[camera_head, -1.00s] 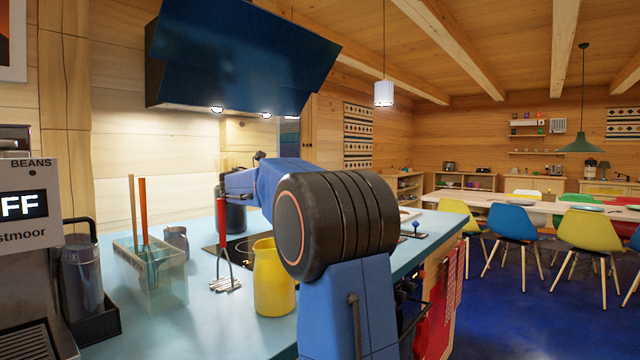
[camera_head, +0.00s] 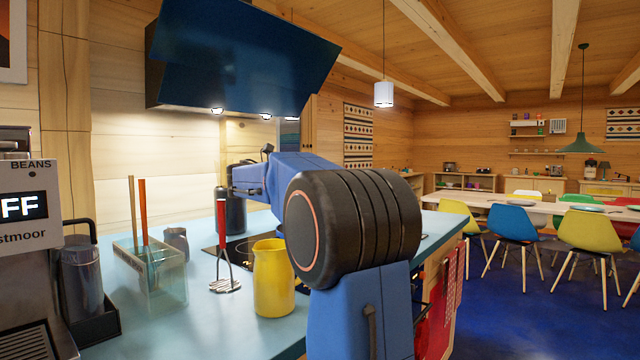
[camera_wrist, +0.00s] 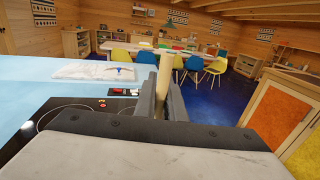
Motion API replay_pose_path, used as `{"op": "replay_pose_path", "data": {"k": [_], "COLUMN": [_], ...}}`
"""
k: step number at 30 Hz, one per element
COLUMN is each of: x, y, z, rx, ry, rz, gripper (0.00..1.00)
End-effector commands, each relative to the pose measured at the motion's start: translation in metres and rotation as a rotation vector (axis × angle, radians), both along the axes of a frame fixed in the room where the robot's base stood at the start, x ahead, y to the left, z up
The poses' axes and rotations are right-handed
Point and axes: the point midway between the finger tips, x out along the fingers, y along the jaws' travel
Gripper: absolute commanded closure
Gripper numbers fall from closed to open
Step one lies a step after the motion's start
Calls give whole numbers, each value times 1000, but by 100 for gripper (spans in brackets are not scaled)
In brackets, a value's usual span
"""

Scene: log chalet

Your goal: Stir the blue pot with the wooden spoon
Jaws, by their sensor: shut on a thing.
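In the wrist view my gripper (camera_wrist: 160,88) is shut on a pale wooden stick, the wooden spoon (camera_wrist: 165,70), which stands up between the two dark fingers. Only part of the spoon shows; I cannot see its bowl end. The blue pot is not visible in either view. In the head view my arm blocks part of the counter and hob, and I cannot make out the gripper's fingers or the spoon there.
A yellow jug (camera_head: 273,280) stands on the blue counter beside my arm. A masher (camera_head: 224,255) and a clear utensil holder (camera_head: 160,275) stand left of it. The dark hob (camera_wrist: 75,120) shows in the wrist view. The range hood (camera_head: 235,60) hangs above.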

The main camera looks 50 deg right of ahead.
Motion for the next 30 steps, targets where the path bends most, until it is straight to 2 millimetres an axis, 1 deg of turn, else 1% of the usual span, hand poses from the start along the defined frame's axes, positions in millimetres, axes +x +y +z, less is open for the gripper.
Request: {"op": "replay_pose_path", "data": {"k": [30], "x": [0], "y": [0], "z": [82], "rx": [0], "ry": [-2], "rz": [0], "gripper": [100]}}
